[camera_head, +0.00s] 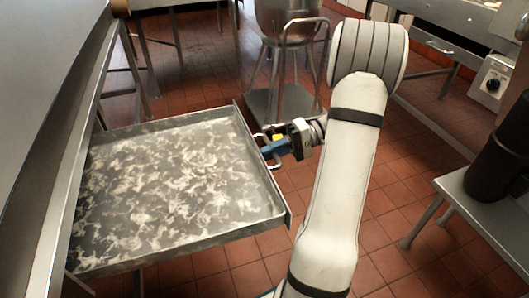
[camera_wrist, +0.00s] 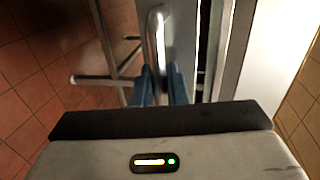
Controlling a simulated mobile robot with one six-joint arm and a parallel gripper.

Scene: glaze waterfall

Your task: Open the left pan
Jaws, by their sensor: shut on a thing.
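The left pan (camera_head: 180,190) is a wide, shallow metal tray with pale streaks on its floor, pulled well out from under the machine on the left. A metal loop handle (camera_head: 259,138) is on its right-hand front wall. My gripper (camera_head: 268,150) is shut on this handle with its blue fingers. In the wrist view, my gripper (camera_wrist: 160,88) has the handle (camera_wrist: 155,42) between its blue fingers, which hide the handle's near end. The pan's front wall (camera_wrist: 180,40) is close behind the handle there.
The grey machine body (camera_head: 40,110) rises at the left. A wheeled metal stand with a bowl (camera_head: 285,20) is behind the pan. A metal bench (camera_head: 490,210) with a dark container (camera_head: 498,155) is at the right. Red tile floor (camera_head: 395,210) lies between.

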